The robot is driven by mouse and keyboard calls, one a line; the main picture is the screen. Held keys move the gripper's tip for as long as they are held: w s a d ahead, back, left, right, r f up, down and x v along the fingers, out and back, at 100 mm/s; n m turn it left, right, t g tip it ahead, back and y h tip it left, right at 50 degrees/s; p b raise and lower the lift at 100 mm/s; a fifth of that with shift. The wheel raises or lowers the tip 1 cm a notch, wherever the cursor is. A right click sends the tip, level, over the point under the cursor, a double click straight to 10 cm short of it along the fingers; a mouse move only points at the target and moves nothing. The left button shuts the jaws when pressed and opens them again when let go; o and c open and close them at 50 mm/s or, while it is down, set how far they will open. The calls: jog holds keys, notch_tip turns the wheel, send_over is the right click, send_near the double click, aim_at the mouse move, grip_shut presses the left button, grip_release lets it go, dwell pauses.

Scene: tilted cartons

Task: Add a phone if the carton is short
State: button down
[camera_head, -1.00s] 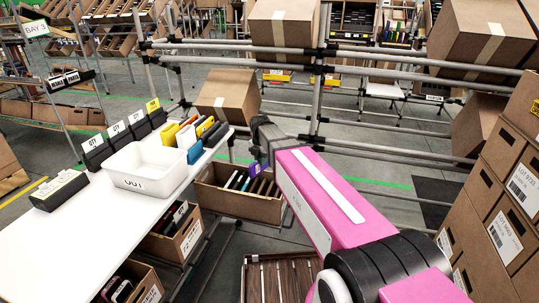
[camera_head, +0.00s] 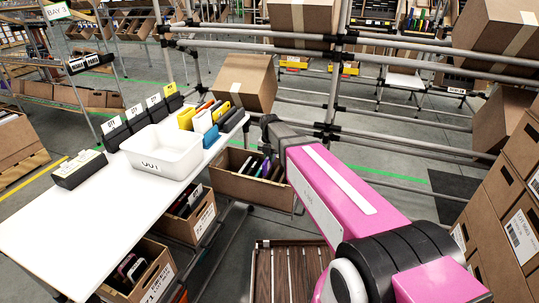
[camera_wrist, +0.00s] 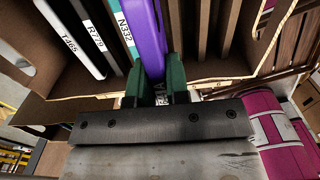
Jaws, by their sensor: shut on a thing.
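My gripper (camera_wrist: 157,88) has its green fingers shut on a purple phone (camera_wrist: 148,42) in the wrist view. The phone stands on edge, partly inside the cardboard carton (camera_wrist: 75,108); whether it touches the bottom is hidden. To its left stand phones with labels T365 (camera_wrist: 70,42), R779 (camera_wrist: 97,38) and N332 (camera_wrist: 127,30). To its right are brown dividers (camera_wrist: 203,30) with empty slots between them. In the head view the carton (camera_head: 237,187) sits beyond the table's right end, holding several phones. My arm hides part of its right side.
A white table (camera_head: 75,215) bears a white bin (camera_head: 163,152), black labelled boxes (camera_head: 115,133) and a row of coloured upright items (camera_head: 208,118). More cartons stand below it (camera_head: 203,217). A slatted brown crate (camera_head: 288,275) lies in front. Metal rails and stacked boxes (camera_head: 515,210) bound the right.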

jog(key=shift+f, duration=4.1)
jog(key=shift+f, duration=0.3)
jog(key=c, duration=1)
grip_release()
jog(key=shift+r, duration=0.1)
notch_tip(320, 180, up, 11)
jog(key=shift+f, duration=0.2)
jog(key=shift+r, duration=3.5)
